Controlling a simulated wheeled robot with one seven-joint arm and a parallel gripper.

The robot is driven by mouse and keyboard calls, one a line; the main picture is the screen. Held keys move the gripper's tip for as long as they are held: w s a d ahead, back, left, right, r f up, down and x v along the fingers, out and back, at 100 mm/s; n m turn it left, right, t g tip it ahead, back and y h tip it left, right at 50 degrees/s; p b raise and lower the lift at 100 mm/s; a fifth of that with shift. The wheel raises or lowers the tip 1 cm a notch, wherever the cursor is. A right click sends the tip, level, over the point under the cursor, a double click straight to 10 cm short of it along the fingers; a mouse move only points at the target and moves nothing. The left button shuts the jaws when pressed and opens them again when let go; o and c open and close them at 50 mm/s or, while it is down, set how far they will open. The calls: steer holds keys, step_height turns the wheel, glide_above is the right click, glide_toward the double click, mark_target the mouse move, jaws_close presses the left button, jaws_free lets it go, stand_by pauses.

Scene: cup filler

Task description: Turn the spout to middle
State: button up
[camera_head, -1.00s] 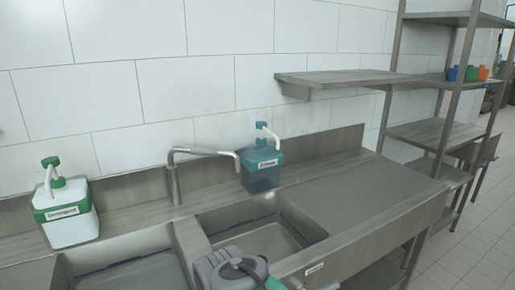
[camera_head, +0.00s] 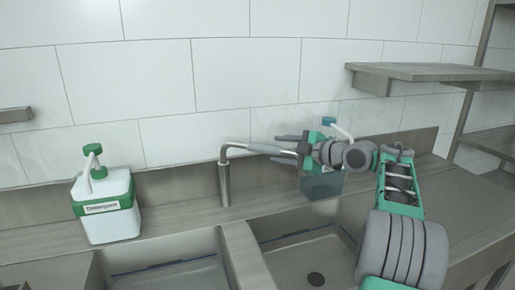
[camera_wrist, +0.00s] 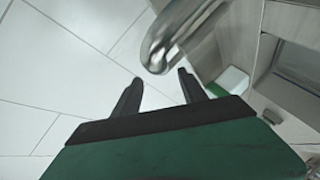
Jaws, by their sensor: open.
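The metal spout (camera_head: 255,147) runs rightward from the top of its upright post (camera_head: 224,185), along the wall side of the right sink. My gripper (camera_head: 273,149) is at the spout's right part, its fingers pointing left, one above and one below the pipe in the head view. The jaws are open. In the wrist view the shiny bent pipe of the spout (camera_wrist: 178,38) shows just beyond the fingertips (camera_wrist: 159,78). I cannot tell whether it lies between the fingers or touches them. The spout's outlet end is hidden behind my gripper.
A white and green detergent jug (camera_head: 105,207) stands on the ledge at left. A blue container (camera_head: 322,186) stands right behind my gripper, partly hidden. The left sink (camera_head: 165,275) and right sink (camera_head: 300,265) lie in front. A wall shelf (camera_head: 425,72) is at upper right.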

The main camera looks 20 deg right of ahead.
mark_target(262, 149)
steer(key=shift+w+d+f, duration=0.2)
steer(key=shift+d, duration=0.2)
steer(key=shift+a+r, duration=0.1)
steer(key=shift+a, duration=0.05)
steer(key=p+x, duration=0.1)
steer(key=x, duration=0.6)
steer(key=shift+s+a+r, duration=0.1)
steer(key=shift+a, duration=0.1)
steer(key=shift+w+a+f, duration=0.15)
steer(key=shift+w+f, duration=0.05)
steer(key=shift+w, duration=0.15)
jaws_close()
stand_by(0.4)
